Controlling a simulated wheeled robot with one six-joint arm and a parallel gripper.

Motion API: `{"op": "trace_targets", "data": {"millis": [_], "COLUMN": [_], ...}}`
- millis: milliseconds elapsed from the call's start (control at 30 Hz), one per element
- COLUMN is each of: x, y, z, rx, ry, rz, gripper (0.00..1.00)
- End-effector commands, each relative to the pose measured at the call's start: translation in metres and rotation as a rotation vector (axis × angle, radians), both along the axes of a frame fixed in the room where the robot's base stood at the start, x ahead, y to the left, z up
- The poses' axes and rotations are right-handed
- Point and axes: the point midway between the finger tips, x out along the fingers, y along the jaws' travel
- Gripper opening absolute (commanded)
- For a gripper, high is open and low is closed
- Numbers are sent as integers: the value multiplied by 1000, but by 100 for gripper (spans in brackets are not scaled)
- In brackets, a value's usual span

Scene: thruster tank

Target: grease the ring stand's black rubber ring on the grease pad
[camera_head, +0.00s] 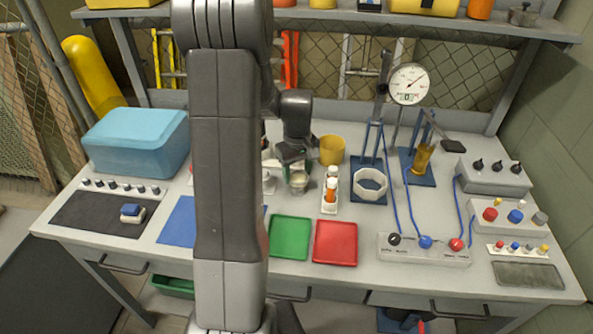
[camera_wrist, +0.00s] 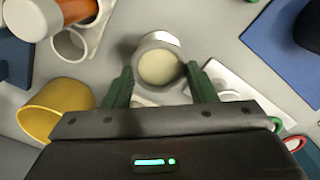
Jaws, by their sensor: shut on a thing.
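My gripper (camera_head: 297,160) points down over the middle of the bench. In the wrist view its green fingers (camera_wrist: 159,82) stand on either side of a round grey pot (camera_wrist: 158,62) with a smooth cream top, and are shut on it. The pot also shows in the head view (camera_head: 298,184), just below my fingers. Whether it touches the bench is unclear. Beside it is a small white stand (camera_head: 269,183), partly behind my arm; a white base (camera_wrist: 232,88) shows in the wrist view. I cannot make out the black rubber ring or surely identify the grease pad.
A yellow cup (camera_head: 332,150) and a white rack with orange-and-white bottles (camera_head: 330,190) stand close on the right. A white octagonal ring (camera_head: 369,184) is beyond them. Green (camera_head: 289,238) and red (camera_head: 336,243) trays lie in front. A blue box (camera_head: 137,142) is at left.

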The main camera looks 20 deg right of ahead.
Motion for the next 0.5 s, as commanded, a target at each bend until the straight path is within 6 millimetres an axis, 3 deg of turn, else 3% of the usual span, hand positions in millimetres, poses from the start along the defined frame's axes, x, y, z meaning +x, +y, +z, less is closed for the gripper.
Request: {"op": "trace_targets", "data": {"millis": [200,500], "x": [0,1], "y": [0,0], "z": [-2,-2], "rx": [0,0], "ry": [1,-2], "rz": [-168,-179], "gripper": [30,30]}}
